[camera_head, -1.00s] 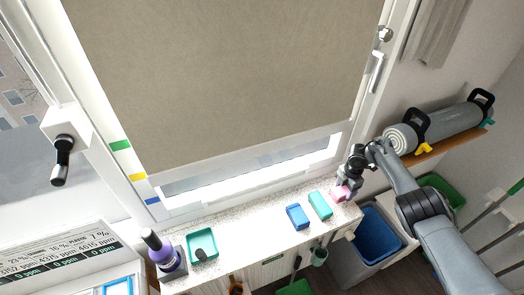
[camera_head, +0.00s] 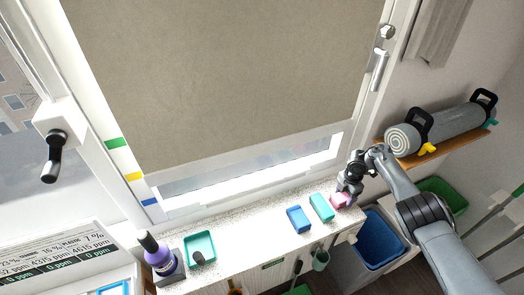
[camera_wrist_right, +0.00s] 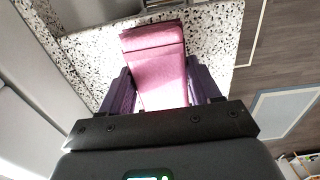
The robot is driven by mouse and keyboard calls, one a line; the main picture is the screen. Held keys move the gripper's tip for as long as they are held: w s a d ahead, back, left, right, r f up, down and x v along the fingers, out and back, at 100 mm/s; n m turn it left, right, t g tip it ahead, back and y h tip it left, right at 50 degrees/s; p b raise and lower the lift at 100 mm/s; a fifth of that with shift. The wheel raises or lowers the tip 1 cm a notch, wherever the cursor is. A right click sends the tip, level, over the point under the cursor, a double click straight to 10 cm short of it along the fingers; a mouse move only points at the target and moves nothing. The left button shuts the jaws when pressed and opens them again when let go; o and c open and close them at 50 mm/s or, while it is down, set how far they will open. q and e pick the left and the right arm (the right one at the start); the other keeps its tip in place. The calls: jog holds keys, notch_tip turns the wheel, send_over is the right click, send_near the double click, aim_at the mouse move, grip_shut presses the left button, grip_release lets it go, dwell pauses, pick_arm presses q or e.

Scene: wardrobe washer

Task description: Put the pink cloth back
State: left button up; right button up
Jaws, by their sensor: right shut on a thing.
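The pink cloth (camera_head: 338,200) is a folded block at the right end of the speckled counter. My right gripper (camera_head: 344,192) is over it with the fingers pointing down. In the right wrist view the cloth (camera_wrist_right: 157,70) lies between the two dark purple fingers (camera_wrist_right: 160,92), and the gripper is shut on it. Speckled counter shows around the cloth; I cannot tell whether the cloth touches it. A teal cloth (camera_head: 321,207) and a blue cloth (camera_head: 299,219) lie in a row to the left of the pink one. My left gripper is not in view.
The speckled counter (camera_head: 250,223) runs below the window blind (camera_head: 230,80). A teal tray (camera_head: 187,248) and a purple bottle (camera_head: 158,258) stand at its left end. A blue bin (camera_head: 378,243) stands below its right end. A rolled mat (camera_head: 455,122) lies on a shelf at right.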

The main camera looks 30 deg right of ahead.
jog(key=shift+f+b, duration=0.3)
jog(key=shift+f, duration=0.05)
jog(key=o, duration=1.3)
jog(key=shift+r, duration=0.15)
jog(key=shift+r, duration=0.25)
notch_tip(320, 180, up, 9)
jog(key=p, duration=0.4)
jog(key=shift+r+p, duration=0.35)
jog(key=shift+r, duration=0.25)
